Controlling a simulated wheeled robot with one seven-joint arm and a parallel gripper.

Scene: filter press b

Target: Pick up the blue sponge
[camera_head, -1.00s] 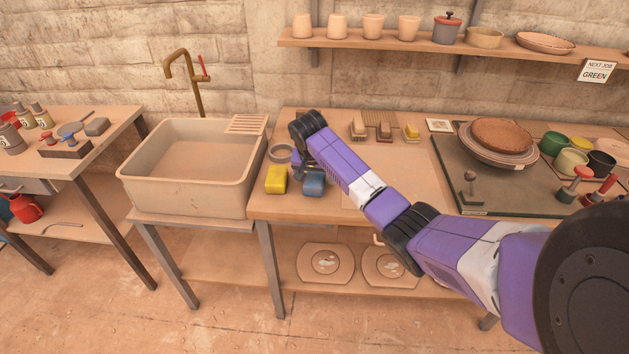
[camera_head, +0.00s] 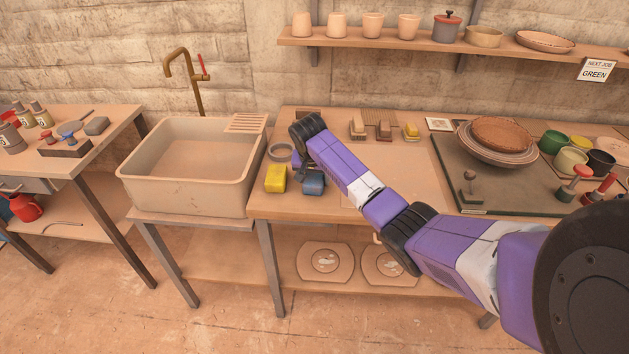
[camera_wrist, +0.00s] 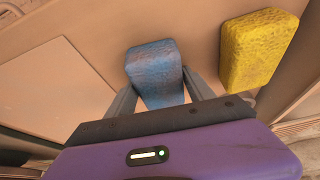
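The blue sponge (camera_head: 313,182) lies near the front left of the wooden worktop, just right of a yellow sponge (camera_head: 276,179). In the wrist view the blue sponge (camera_wrist: 156,73) lies between the two grey fingers of my gripper (camera_wrist: 160,82), one on each side. The fingers look spread, with a narrow gap at the left one; I see no clear grip. In the head view my gripper (camera_head: 310,172) is just above and behind the blue sponge, its fingers largely hidden. The yellow sponge (camera_wrist: 258,47) is right of the right finger.
A sink (camera_head: 190,170) stands left of the worktop. A grey ring (camera_head: 280,152) lies behind the yellow sponge. A green board (camera_head: 455,185) with stacked plates is at the right.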

